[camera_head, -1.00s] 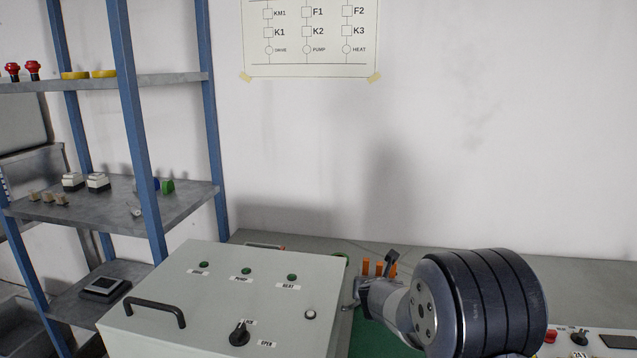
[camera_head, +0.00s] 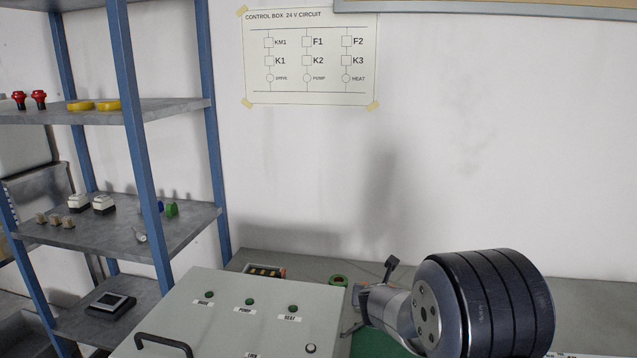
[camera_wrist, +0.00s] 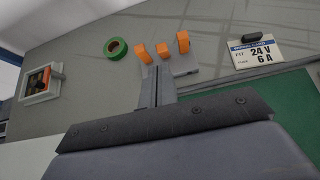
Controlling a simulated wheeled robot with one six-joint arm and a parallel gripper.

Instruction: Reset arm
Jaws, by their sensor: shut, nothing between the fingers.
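My gripper (camera_head: 358,312) is at the lower middle of the head view, just right of the grey control box (camera_head: 225,315) and above the bench. In the wrist view my gripper (camera_wrist: 158,86) has its fingers together with nothing between them. The fingertips show in front of several orange upright pieces (camera_wrist: 163,52) on a grey holder; I cannot tell whether they touch. My dark ribbed wrist hides part of the bench in the head view.
A label card (camera_wrist: 257,53) lies by a green mat (camera_wrist: 270,103). A blue-framed shelf (camera_head: 145,130) stands left. A circuit poster (camera_head: 311,84) hangs on the wall.

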